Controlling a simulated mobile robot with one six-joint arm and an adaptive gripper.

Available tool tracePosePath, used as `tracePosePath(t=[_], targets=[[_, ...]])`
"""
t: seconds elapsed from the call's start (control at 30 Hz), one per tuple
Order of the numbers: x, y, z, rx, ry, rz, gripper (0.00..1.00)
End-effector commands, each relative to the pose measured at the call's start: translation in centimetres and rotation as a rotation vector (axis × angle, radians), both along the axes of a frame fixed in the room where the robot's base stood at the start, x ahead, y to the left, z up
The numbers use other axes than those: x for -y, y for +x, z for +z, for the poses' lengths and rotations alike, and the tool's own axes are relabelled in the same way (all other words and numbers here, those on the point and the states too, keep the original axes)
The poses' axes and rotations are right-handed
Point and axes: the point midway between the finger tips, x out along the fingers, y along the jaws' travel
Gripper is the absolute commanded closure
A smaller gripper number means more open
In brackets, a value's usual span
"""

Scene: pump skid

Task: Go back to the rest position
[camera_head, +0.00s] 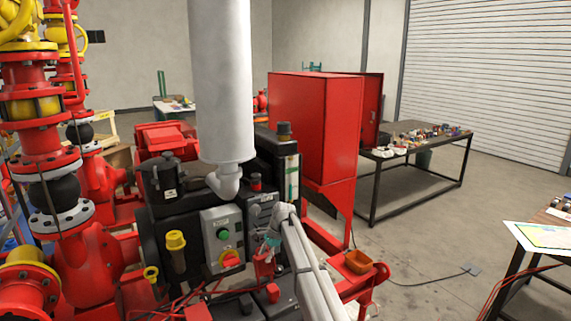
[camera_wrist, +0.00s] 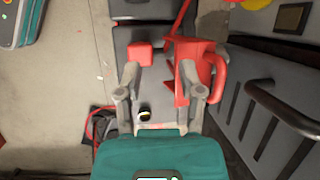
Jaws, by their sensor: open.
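My gripper (camera_head: 267,246) is at the end of my pale arm (camera_head: 308,268), which reaches up from the lower right to the front of the black and red machine. In the wrist view my gripper (camera_wrist: 159,80) has its two grey fingers spread apart, with nothing held between them. A red handle-like part (camera_wrist: 205,70) is by the right finger, and a red block (camera_wrist: 140,54) is beyond the left finger. I cannot tell whether the fingers touch either one. A small black and yellow piece (camera_wrist: 144,114) shows between the finger bases.
A grey control box (camera_head: 223,238) with a green button and red-yellow knob is just left of my gripper. Red pipework (camera_head: 85,250) crowds the left. Open floor (camera_head: 430,235) lies right.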

Motion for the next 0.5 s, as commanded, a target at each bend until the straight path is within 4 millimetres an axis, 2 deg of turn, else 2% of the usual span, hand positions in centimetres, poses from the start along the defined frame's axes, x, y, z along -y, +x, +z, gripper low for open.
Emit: tracePosePath(t=[0.33, 0.5], targets=[[3.6, -4.4, -0.3, 0.055, -0.032, 0.096, 0.50], [7.1, -8.9, -0.6, 0.104, -0.067, 0.196, 0.50]])
